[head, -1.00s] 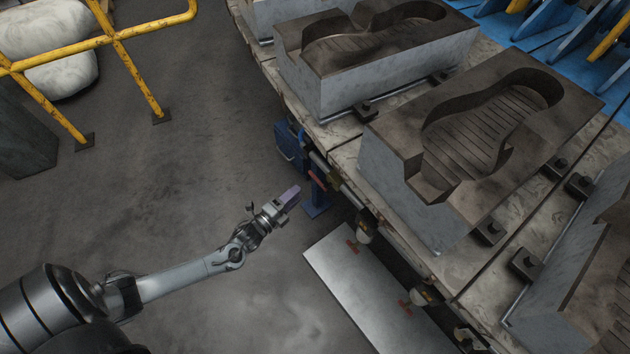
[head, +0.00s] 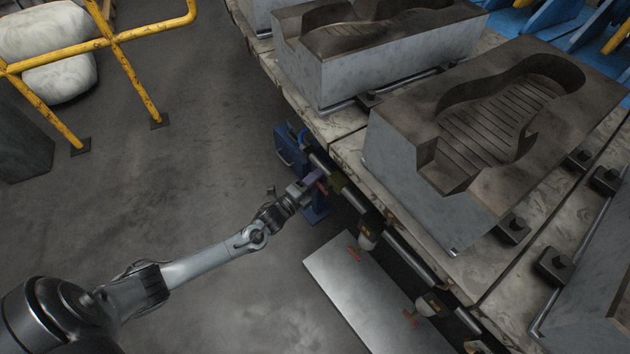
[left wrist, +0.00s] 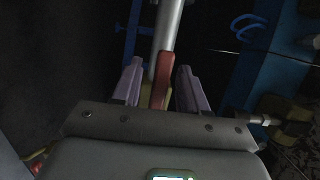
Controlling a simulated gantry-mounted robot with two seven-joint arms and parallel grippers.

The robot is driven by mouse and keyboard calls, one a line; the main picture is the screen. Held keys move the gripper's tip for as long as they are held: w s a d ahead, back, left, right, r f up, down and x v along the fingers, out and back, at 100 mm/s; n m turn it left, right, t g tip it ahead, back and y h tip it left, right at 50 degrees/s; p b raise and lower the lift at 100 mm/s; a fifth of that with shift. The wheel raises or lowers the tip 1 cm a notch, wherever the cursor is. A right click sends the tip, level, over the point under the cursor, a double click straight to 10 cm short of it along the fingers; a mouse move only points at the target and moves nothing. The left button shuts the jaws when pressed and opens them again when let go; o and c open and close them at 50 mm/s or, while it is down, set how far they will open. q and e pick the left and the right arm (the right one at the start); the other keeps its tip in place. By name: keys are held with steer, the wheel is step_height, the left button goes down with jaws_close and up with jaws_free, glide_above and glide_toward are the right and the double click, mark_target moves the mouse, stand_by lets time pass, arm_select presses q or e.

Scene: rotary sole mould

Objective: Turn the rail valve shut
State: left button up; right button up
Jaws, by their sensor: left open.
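The rail valve has a red lever handle (left wrist: 162,80), which stands between my left gripper's fingers in the left wrist view. In the head view the handle (head: 322,187) shows only as a small red piece at the fingertips. My left gripper (head: 312,180) is open, with its two purple fingers (left wrist: 160,88) on either side of the handle. I cannot tell whether either finger touches it. The pale rail pipe (left wrist: 167,28) runs away beyond the handle. My right gripper is not in view.
Two more red-handled valves (head: 353,253) (head: 411,317) sit further along the rail, above a metal plate (head: 365,290). A table (head: 345,150) carrying sole moulds (head: 410,165) is at the right. A blue stand (head: 290,150) is behind my gripper. Floor at left is clear up to a yellow railing (head: 135,75).

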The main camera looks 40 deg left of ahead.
arm_select(q)
jaws_close()
